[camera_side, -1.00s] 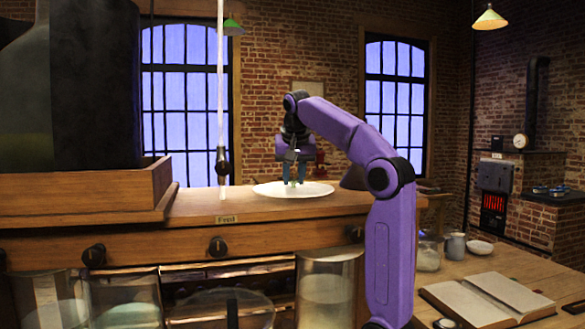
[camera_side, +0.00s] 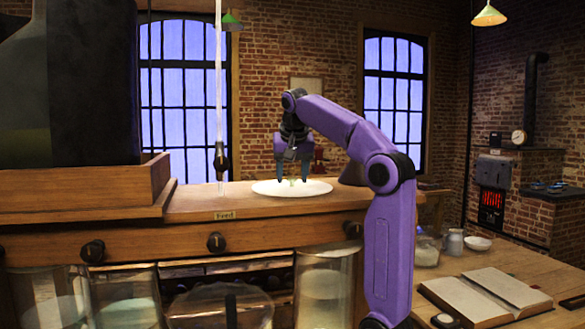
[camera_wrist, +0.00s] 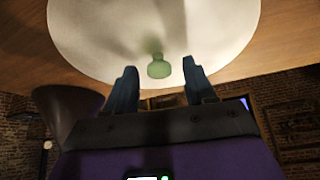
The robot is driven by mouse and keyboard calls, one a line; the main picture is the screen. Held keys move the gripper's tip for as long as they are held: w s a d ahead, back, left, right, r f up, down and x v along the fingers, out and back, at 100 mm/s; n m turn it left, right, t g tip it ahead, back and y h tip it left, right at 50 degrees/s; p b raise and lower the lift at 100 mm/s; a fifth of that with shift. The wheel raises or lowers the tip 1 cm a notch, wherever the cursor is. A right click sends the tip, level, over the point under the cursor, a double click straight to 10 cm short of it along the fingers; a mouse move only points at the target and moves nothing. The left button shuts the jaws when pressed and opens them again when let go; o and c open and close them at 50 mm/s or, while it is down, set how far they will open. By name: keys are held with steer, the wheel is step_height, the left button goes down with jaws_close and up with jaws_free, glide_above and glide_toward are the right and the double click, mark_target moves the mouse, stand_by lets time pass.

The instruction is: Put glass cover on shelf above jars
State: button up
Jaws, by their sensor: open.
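The glass cover (camera_side: 318,188) is a pale round disc with a small green knob (camera_wrist: 158,68). It lies flat on the wooden shelf (camera_side: 215,201) above the jars, near its right end. It also fills the top of the wrist view (camera_wrist: 90,40). My gripper (camera_side: 293,181) points down over the middle of the cover. In the wrist view my gripper (camera_wrist: 159,66) is open, with one finger on each side of the knob and a gap at both sides. Glass jars (camera_side: 325,295) stand below the shelf, partly cut off by the frame.
A wooden tray (camera_side: 75,190) with a large dark block stands on the shelf's left. A thin pale rod (camera_side: 219,100) hangs in front of the window. Dark knobs (camera_side: 216,242) line the shelf front. An open book (camera_side: 485,297) lies on the table at right.

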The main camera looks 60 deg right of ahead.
steer(key=v, duration=0.7)
steer(key=shift+r, duration=0.35)
steer(key=shift+a, duration=0.1)
